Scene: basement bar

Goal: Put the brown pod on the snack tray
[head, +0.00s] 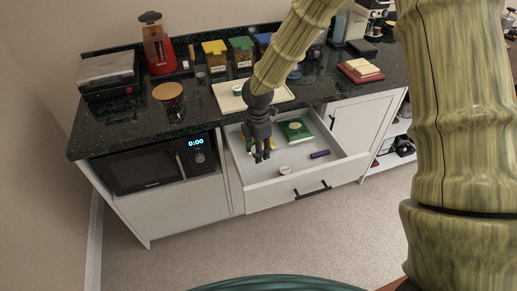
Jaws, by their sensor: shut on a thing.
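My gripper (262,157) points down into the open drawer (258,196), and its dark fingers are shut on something. The held thing is too small and dark to make out, so I cannot tell if it is the brown pod. The snack tray (283,94) is a cream rectangular tray on the dark counter, behind and above the drawer, partly hidden by my arm. A small round green-and-white thing (238,91) is on it. A small round whitish thing with a reddish mark (284,169) lies in the drawer, right of my fingers.
The drawer also holds a green box (295,131) and a purple thing (319,154).

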